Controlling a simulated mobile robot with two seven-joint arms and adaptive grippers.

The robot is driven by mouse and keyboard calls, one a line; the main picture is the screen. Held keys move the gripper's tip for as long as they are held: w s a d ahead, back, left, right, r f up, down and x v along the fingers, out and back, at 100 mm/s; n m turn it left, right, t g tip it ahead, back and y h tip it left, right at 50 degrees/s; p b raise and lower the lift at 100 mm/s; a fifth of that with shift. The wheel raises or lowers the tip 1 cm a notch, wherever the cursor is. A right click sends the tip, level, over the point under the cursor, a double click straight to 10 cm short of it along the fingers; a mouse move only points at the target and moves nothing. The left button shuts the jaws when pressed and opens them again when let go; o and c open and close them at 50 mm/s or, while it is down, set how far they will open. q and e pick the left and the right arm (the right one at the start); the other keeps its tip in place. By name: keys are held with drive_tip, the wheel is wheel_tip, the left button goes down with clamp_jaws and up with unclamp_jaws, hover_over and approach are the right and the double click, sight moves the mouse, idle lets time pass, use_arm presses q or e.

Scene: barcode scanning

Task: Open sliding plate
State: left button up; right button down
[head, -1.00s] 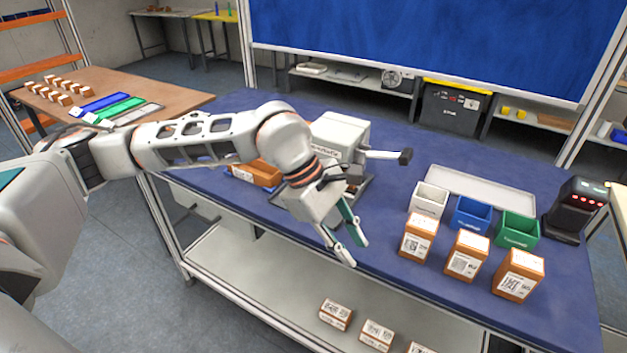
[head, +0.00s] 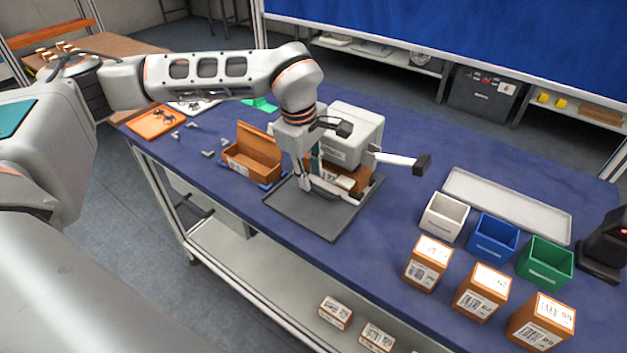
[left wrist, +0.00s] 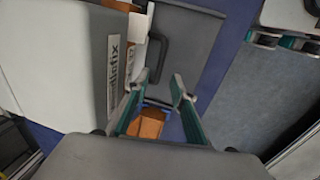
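The sliding plate looks like the flat dark grey tray (head: 310,210) in front of the white boxy machine (head: 355,128). In the left wrist view a grey panel (left wrist: 192,45) with a dark handle (left wrist: 157,52) lies ahead of the fingers. My left gripper (head: 312,185) points down over the tray, close to the machine's front. In the left wrist view its teal fingers (left wrist: 160,82) are apart with nothing seen between them. I cannot tell whether they touch the handle. What looks like my right gripper (left wrist: 277,41) is at the picture's upper right, only partly seen.
An open brown box (head: 253,150) stands left of the tray. White (head: 443,217), blue (head: 492,237) and green (head: 545,262) bins stand right, with several orange-brown boxes in front and a long grey tray (head: 510,207) behind. A black scanner-like device (head: 606,245) is at far right.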

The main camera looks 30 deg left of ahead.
sight(313, 189)
use_arm(q)
drive_tip(key=f, duration=0.2)
drive_tip(key=shift+w+f, duration=0.3)
drive_tip(key=shift+f, duration=0.05)
drive_tip(key=shift+w+f, duration=0.15)
drive_tip(key=shift+f, duration=0.5)
drive_tip(key=shift+d, duration=0.1)
use_arm(e)
drive_tip(key=shift+w+r, duration=0.25)
drive_tip(key=shift+w, duration=0.15)
use_arm(q)
clamp_jaws()
use_arm(e)
drive_tip(key=shift+s, duration=0.1)
